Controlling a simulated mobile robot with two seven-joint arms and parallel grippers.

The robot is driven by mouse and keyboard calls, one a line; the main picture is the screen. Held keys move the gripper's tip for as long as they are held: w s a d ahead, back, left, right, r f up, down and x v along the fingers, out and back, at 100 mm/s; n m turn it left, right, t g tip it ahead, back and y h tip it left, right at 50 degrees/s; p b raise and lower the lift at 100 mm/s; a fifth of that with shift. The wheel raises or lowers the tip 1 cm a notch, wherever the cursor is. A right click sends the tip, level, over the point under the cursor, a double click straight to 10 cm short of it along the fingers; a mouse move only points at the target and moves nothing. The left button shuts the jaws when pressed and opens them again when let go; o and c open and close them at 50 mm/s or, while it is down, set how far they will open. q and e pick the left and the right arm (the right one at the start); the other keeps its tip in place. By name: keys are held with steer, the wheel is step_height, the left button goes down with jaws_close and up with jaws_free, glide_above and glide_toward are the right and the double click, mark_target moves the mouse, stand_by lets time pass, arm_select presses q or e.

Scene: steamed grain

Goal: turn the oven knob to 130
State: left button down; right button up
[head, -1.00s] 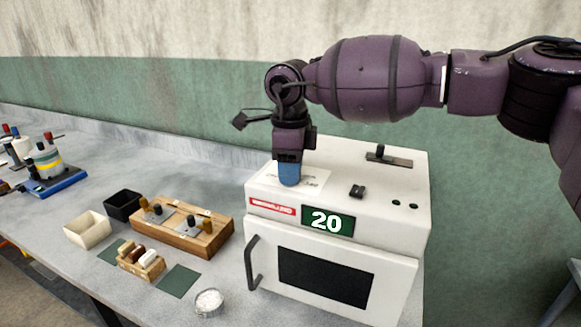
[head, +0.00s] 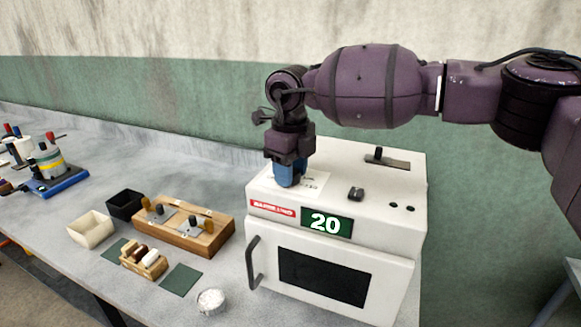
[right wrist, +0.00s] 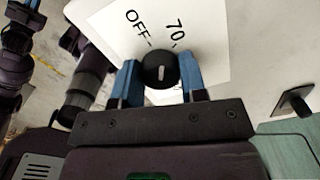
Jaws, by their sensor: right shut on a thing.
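The white oven (head: 400,235) stands on the bench, its door shut and its green display (head: 325,224) reading 20. The black oven knob (right wrist: 160,71) is on the oven's top, over a white dial sheet (right wrist: 215,45) where OFF and 70 can be read; other marks are hidden. My right gripper (head: 288,181) reaches straight down onto the knob. In the right wrist view its blue fingers (right wrist: 160,82) are shut on the knob, one on each side. The knob's pale pointer line is near vertical in that view. In the head view the gripper hides the knob.
A slider (head: 387,160) and a small black switch (head: 356,194) are on the oven top. Left of the oven are a wooden block with dark-handled pieces (head: 185,228), a cream box (head: 90,230), a black box (head: 124,205) and a dish of white grains (head: 211,301).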

steer(key=m, duration=0.3)
steer(key=shift+r+m, duration=0.1)
steer(key=shift+m, duration=0.3)
steer(key=m+p, duration=0.1)
steer(key=m, duration=0.3)
steer(key=shift+w+m, duration=0.1)
steer(key=shift+m, duration=0.2)
steer(key=m, duration=0.3)
steer(key=shift+d+m, duration=0.1)
steer(key=shift+m, duration=0.2)
steer(key=m, duration=0.3)
steer(key=shift+m, duration=0.3)
steer(key=m, duration=0.4)
steer(key=shift+m, duration=0.3)
steer(key=m, duration=0.4)
steer(key=shift+r+m+p, duration=0.1)
steer(key=shift+m+p, duration=0.2)
steer(key=m, duration=0.3)
steer(key=shift+m, duration=1.3)
